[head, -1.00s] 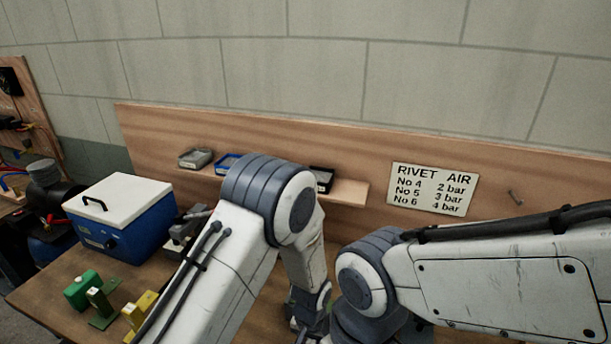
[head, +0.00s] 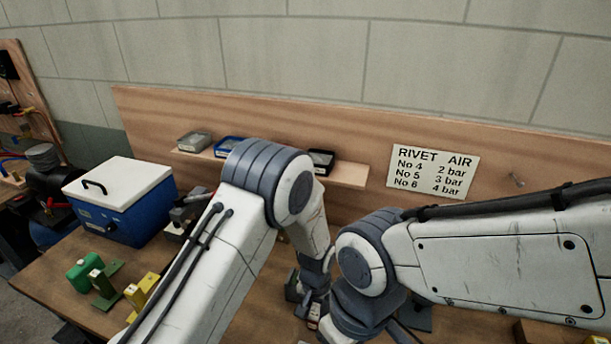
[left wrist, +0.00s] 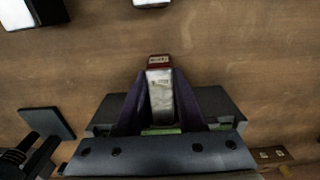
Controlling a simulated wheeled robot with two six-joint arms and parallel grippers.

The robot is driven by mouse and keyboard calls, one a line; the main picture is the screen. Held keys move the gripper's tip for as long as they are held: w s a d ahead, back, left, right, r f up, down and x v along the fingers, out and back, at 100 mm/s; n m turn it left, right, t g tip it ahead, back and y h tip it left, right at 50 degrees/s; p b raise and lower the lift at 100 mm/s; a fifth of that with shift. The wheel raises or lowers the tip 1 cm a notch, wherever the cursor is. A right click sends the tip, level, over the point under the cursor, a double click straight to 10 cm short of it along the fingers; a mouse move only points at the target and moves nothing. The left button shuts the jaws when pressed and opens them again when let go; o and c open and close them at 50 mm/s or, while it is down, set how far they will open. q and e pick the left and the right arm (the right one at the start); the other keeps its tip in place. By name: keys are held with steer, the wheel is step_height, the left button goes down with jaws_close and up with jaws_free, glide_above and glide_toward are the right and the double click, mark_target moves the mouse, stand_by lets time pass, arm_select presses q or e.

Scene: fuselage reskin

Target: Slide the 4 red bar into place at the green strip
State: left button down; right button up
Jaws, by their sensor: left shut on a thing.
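In the left wrist view, my left gripper (left wrist: 158,92) is shut on a pale metal bar with a red, lettered end (left wrist: 159,61); the lettering is too small to read. The dark fingers press on both sides of the bar, above the brown bench. A bit of green (left wrist: 160,130) shows at the bar's near end; I cannot tell whether it is the strip. In the head view, the left gripper (head: 312,308) is low in the middle, partly hidden by my arms, with a little red and white at it. My right gripper does not show.
A blue box with a white lid (head: 120,203), a green block (head: 84,272) and a yellow block (head: 142,292) stand at the left. A shelf (head: 345,176) with small trays runs along the back. In the wrist view a dark plate (left wrist: 46,137) lies left of the gripper.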

arm_select(q)
steer(key=shift+w+d+b, duration=0.15)
steer(key=shift+w+d, duration=0.15)
steer(key=shift+w, duration=0.55)
steer(key=shift+w+d+b, duration=0.15)
steer(key=shift+w+d, duration=0.1)
steer(key=shift+w, duration=0.55)
steer(key=c, duration=0.6)
jaws_free()
steer(key=shift+c, duration=0.2)
steer(key=s+r+p, duration=0.1)
steer(key=r, duration=0.1)
steer(key=s+r+p, duration=0.1)
steer(key=r+p, duration=0.1)
steer(key=s+a+r+p, duration=0.1)
steer(key=r+p, duration=0.1)
steer(key=r, duration=0.1)
